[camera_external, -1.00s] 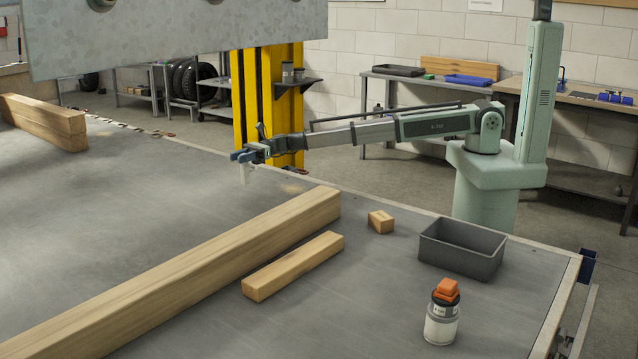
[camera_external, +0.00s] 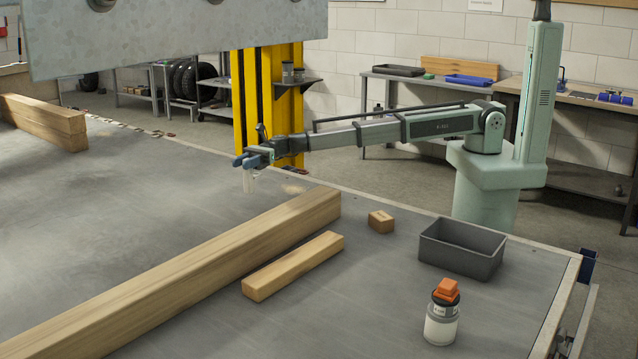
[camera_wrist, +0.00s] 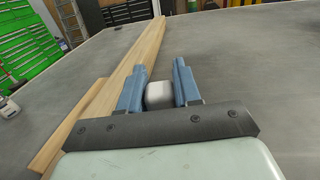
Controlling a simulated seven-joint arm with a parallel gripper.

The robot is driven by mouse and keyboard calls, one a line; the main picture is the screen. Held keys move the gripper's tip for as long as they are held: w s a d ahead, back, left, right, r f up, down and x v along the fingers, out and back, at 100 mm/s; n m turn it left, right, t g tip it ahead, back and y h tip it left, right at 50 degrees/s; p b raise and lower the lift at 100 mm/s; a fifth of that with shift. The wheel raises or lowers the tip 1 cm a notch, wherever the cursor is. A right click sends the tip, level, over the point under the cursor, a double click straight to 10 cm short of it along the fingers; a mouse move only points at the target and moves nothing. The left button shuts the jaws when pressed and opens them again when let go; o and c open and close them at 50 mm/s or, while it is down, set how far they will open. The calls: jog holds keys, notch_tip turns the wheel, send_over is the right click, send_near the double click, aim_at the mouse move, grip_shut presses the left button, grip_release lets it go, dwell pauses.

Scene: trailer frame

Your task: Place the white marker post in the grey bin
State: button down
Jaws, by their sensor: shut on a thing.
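The grey bin (camera_external: 462,248) stands at the right of the table, near the edge by my base. It looks empty from what shows, though part of its floor is hidden.
A long timber beam (camera_external: 220,252) lies between the post and the bin. A shorter timber (camera_external: 293,265), a small wood block (camera_external: 381,221) and a white jar with an orange top (camera_external: 441,325) are on the near side. A galvanised plate (camera_external: 175,35) hangs upper left.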

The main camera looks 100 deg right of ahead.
jog(key=s+a+r+n+g+y, duration=0.1)
jog(key=s+a+r+n+g, duration=0.1)
jog(key=s+a, duration=0.75)
jog(key=s+a+r+n+g+y, duration=0.1)
jog(key=s+a+g, duration=0.25)
jog(key=a, duration=1.05)
jog(key=s+a+r+n+g+y, duration=0.1)
jog(key=s+a+r+n, duration=0.1)
jog(key=s+a, duration=0.7)
jog(key=s+a+r+n+g, duration=0.25)
jog(key=s+a+g, duration=0.35)
jog(key=s+a, duration=0.9)
jog(key=s+n+g, duration=0.3)
jog(key=s, duration=0.8)
jog(key=s+d+n+g+h, duration=0.55)
jog(key=s+d+g, duration=0.25)
jog(key=s, duration=0.5)
notch_tip(320, 180, down, 9)
jog(key=shift+w+f+y, duration=0.2)
jog(key=shift+w+y, duration=0.05)
jog(key=shift+y, duration=0.2)
jog(key=shift+a+f, duration=0.1)
jog(key=shift+f, duration=0.25)
